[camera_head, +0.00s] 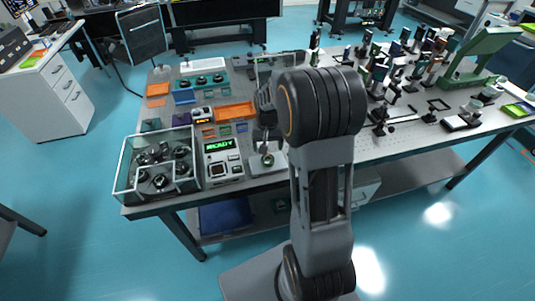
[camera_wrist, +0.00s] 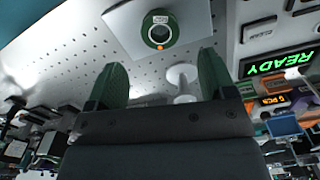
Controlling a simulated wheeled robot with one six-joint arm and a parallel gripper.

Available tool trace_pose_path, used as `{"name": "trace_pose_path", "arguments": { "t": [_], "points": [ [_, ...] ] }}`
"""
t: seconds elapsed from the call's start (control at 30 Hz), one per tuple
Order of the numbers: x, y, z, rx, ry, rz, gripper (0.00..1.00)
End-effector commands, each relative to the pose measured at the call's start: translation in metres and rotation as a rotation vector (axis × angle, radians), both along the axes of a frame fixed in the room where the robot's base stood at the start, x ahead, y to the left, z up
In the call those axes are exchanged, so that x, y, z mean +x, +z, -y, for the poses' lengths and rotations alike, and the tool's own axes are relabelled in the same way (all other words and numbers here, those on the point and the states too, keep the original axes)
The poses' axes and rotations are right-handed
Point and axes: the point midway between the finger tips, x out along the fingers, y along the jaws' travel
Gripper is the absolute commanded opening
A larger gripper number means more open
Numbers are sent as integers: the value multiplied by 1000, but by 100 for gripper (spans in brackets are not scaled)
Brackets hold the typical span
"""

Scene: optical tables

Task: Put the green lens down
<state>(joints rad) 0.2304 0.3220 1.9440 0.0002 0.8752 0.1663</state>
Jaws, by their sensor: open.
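The green lens (camera_wrist: 160,30) shows in the wrist view as a small green-rimmed ring with a pale label. It rests on a light square plate (camera_wrist: 128,26), just beyond my fingertips. My gripper (camera_wrist: 161,68) is open, with its two green fingers wide apart and nothing held between them. The lens is clear of both fingers. In the head view my gripper (camera_head: 266,146) points down over the front of the optical table, just above the light plate (camera_head: 256,166). The lens is too small to make out clearly there.
A device with a green READY display (camera_head: 219,145) stands left of the plate. A clear-walled case of dark round parts (camera_head: 127,170) is at the front left corner. An orange tray (camera_head: 236,111) lies behind. Several optical mounts (camera_head: 380,120) crowd the table's right side.

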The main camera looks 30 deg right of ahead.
Motion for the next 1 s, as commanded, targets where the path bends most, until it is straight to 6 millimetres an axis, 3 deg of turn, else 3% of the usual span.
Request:
{"name": "trace_pose_path", "arguments": {
  "t": [0.1,0.33,0.47,0.73,1.0],
  "points": [
    [0,21,0,-1,0,4,77],
    [0,46,0,0,1,3,77],
    [-10,65,-10,-7,31,30,77],
    [-80,115,-59,-42,207,188,77],
    [-142,124,-87,-68,352,317,77]
  ]
}}
